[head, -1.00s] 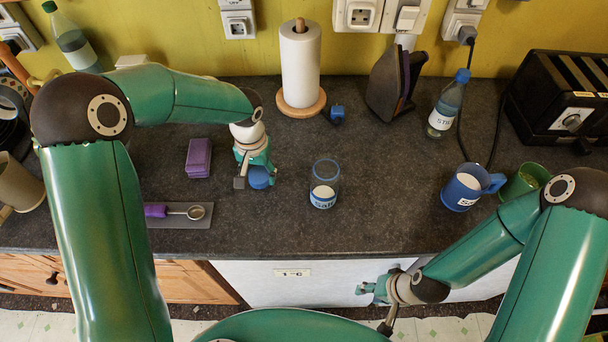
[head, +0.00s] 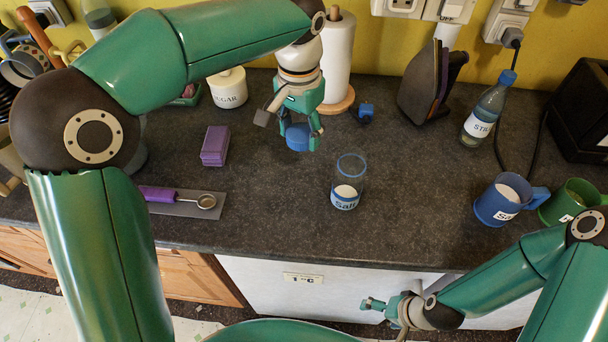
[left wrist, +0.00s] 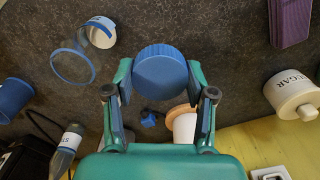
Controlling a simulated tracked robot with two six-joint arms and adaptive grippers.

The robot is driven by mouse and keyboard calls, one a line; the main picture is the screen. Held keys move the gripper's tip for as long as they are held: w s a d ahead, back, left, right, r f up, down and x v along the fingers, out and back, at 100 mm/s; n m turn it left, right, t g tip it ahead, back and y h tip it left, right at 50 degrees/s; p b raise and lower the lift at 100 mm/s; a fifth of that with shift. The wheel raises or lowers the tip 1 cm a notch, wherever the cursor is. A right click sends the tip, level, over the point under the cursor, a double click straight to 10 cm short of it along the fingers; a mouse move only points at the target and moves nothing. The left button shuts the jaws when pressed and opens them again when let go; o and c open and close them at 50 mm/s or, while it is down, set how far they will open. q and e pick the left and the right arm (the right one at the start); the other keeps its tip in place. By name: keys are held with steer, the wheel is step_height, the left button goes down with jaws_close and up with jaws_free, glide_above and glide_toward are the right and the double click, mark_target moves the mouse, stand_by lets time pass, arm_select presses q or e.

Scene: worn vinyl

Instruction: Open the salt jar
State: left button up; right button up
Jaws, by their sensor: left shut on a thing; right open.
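The salt jar (head: 346,196) is a clear glass with a blue rim and a "Salt" label, with white contents at the bottom. It stands upright on the counter, and its top is uncovered. My left gripper (head: 297,130) is shut on a round blue lid (head: 297,138), up and to the left of the jar in the head view. In the left wrist view the ridged lid (left wrist: 160,72) sits between the fingers, and the jar's blue rim (left wrist: 73,67) is at upper left, apart from the lid. My right gripper (head: 370,304) is open and empty in front of the counter.
A paper roll (head: 337,60) and sugar pot (head: 228,88) stand behind. A bottle (head: 484,115), blue mug (head: 500,202) and green mug (head: 570,200) stand right. Counter around the jar is clear.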

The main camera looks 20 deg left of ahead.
mark_target(301, 182)
arm_select(q)
step_height(301, 182, down, 14)
steer(key=shift+f+p, duration=0.25)
steer(key=shift+p, duration=0.2)
steer(key=shift+f, duration=0.15)
steer(key=o, duration=1.3)
step_height(301, 182, up, 12)
steer(key=shift+r+b, duration=0.2)
steer(key=shift+b, duration=0.15)
